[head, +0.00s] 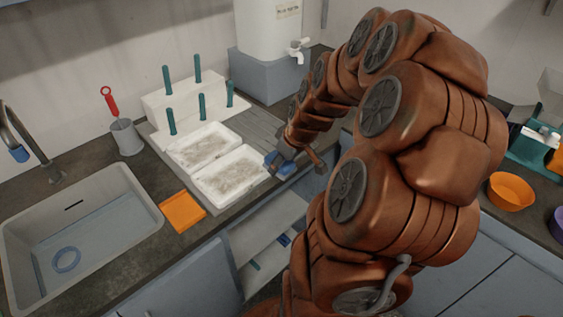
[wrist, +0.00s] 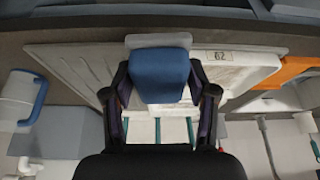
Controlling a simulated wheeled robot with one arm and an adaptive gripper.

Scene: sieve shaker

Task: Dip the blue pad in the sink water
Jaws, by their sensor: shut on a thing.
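My gripper (head: 284,158) is at the right front corner of the nearer white tray in the head view, above the counter's front edge. In the wrist view my gripper (wrist: 162,95) has its two fingers on either side of the blue pad (wrist: 160,76), shut on it. The blue pad also shows in the head view (head: 286,170), partly hidden by the gripper. A pale grey strip shows at the pad's far edge in the wrist view. The grey sink (head: 143,225) is at the left, with bluish water (head: 100,235) and a blue ring (head: 67,259) in it.
Two white trays (head: 230,196) with rough pale contents lie between gripper and sink. An orange square (head: 182,212) lies beside the sink. A rack with teal pegs (head: 201,106), a grey cup (head: 127,138) with a red-handled tool and a faucet (head: 30,143) stand behind.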

